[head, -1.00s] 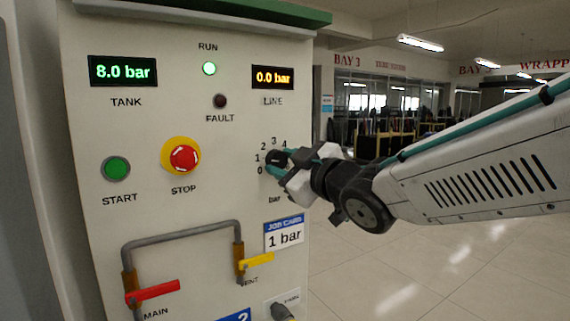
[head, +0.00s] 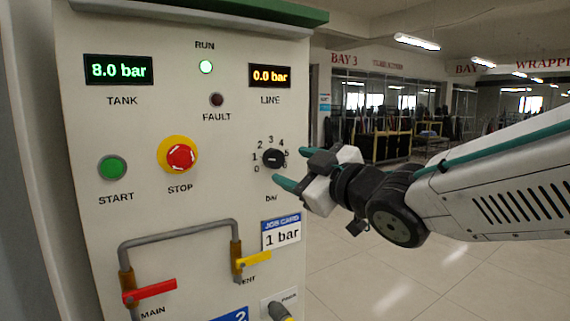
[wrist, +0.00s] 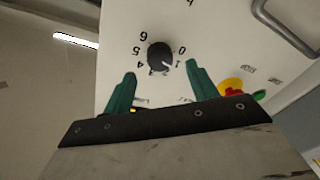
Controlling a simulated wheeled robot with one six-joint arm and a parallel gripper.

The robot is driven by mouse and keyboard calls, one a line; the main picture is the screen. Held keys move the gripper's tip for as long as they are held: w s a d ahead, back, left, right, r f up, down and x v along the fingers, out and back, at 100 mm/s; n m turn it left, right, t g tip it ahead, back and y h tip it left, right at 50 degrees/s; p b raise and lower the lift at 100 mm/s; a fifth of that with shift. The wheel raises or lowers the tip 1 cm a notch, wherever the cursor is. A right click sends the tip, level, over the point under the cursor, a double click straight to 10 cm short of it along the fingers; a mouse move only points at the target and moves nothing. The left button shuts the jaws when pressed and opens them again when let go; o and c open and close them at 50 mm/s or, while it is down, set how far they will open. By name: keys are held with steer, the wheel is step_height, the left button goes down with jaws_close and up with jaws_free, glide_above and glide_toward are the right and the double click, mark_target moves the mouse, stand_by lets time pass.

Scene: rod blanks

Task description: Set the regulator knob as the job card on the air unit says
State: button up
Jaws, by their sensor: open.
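The regulator knob (head: 273,158) is a black round dial on the panel, with a scale in bar around it. It also shows in the wrist view (wrist: 160,57), where its pale mark points roughly at the 1; the exact setting is too small to read. The job card (head: 282,235) reads 1 bar. My gripper (head: 290,165) is open and empty, just off the panel at the right of the knob. In the wrist view its green fingers (wrist: 160,72) stand either side of the knob's near side, apart from it.
The tank display (head: 118,70) reads 8.0 bar and the line display (head: 270,76) 0.0 bar. A red stop button (head: 180,157), red handle (head: 150,291) and yellow handle (head: 254,262) project nearby. Open floor lies to the right.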

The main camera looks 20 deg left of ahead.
steer(key=shift+v, duration=1.5)
steer(key=shift+f, duration=0.1)
